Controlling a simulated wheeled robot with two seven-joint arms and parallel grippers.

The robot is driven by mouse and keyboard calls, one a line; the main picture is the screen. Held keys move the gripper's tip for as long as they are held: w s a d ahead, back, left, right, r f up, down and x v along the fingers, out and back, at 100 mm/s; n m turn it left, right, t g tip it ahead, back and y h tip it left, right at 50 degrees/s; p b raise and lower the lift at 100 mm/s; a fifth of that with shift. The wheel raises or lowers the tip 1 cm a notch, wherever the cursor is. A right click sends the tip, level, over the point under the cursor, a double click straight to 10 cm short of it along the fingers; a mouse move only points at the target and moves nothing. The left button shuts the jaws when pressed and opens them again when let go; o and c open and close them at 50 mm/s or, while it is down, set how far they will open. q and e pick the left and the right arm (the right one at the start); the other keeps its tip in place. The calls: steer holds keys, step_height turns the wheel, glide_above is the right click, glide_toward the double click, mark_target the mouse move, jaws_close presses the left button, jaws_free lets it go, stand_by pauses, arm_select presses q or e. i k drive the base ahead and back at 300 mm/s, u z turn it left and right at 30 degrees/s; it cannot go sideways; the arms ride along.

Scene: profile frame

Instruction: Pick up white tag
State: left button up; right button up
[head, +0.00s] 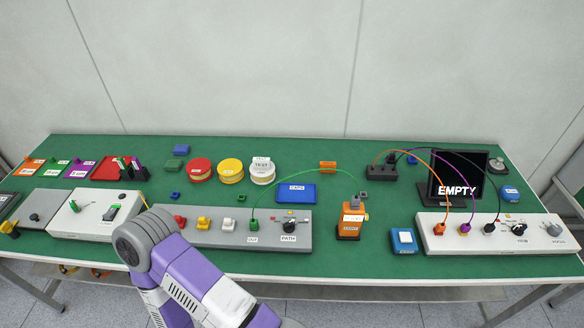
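A small white tag with dark print (261,161) shows at the top of the white round container (262,176), at the back middle of the green table. I cannot tell whether it lies loose there or is fixed on. Small white labels also show on the red round container (199,169) and the yellow round container (230,171) to its left. One of my purple and white arms (180,265) rises in front of the table's near edge, bent at its joint. Neither gripper shows in the head view.
A long grey panel (300,245) with colored plugs and a knob lies in front of the containers. A blue box (296,193) and a green cable (300,178) are to their right. A white console (510,246) and an "EMPTY" screen (458,172) stand at right.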

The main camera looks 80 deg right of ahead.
mark_target(258, 162)
steer(key=u, duration=0.05)
steer(key=k, duration=0.05)
steer(key=z, duration=1.3)
